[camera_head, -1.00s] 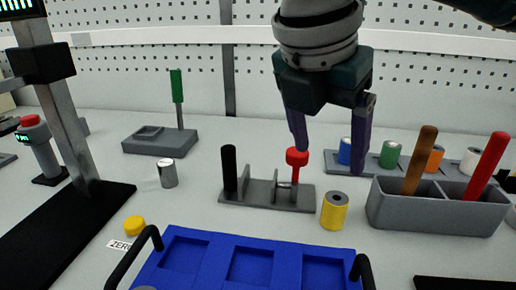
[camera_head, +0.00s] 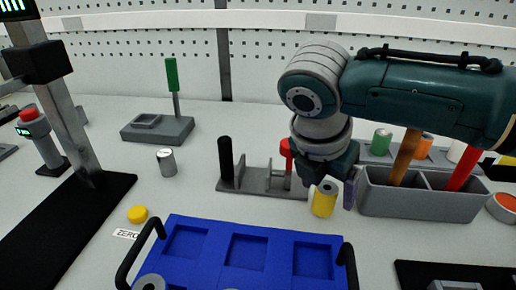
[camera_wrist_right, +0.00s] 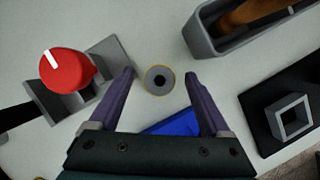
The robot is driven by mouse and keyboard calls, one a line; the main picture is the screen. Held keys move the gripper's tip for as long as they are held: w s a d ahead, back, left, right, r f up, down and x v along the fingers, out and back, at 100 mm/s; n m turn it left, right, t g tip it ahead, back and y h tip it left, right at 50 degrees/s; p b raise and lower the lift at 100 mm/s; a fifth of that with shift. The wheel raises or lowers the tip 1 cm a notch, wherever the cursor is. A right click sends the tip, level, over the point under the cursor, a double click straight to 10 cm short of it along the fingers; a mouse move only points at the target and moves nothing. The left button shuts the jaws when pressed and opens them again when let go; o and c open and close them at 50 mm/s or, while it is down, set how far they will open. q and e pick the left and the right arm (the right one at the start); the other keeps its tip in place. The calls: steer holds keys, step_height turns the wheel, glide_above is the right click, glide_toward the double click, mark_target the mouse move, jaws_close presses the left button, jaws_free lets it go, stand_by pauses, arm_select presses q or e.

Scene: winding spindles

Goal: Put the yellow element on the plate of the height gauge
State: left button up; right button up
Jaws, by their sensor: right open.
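The yellow element (camera_head: 324,202), a short upright cylinder with a grey top and a dark centre hole, stands on the table right of the grey fixture. In the right wrist view the yellow element (camera_wrist_right: 159,91) lies between the fingertips, with a gap on each side. My right gripper (camera_head: 330,183) is open above it, its purple fingers pointing down; one finger is mostly hidden in the head view. The height gauge (camera_head: 62,110) stands at the left, with a metal column and a flat black plate (camera_head: 60,225), which is bare. My left gripper is out of view.
A grey fixture (camera_head: 255,182) with a red knob (camera_wrist_right: 68,70) stands close left of the yellow element. A grey bin (camera_head: 420,203) with brown and red handles is close right. A blue tray (camera_head: 235,225) lies in front. A metal cylinder (camera_head: 166,163) and yellow button (camera_head: 138,214) sit near the plate.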

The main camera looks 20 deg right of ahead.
steer(key=shift+w+d+f, duration=0.1)
steer(key=shift+d+f, duration=0.1)
steer(key=shift+f, duration=0.3)
jaws_close()
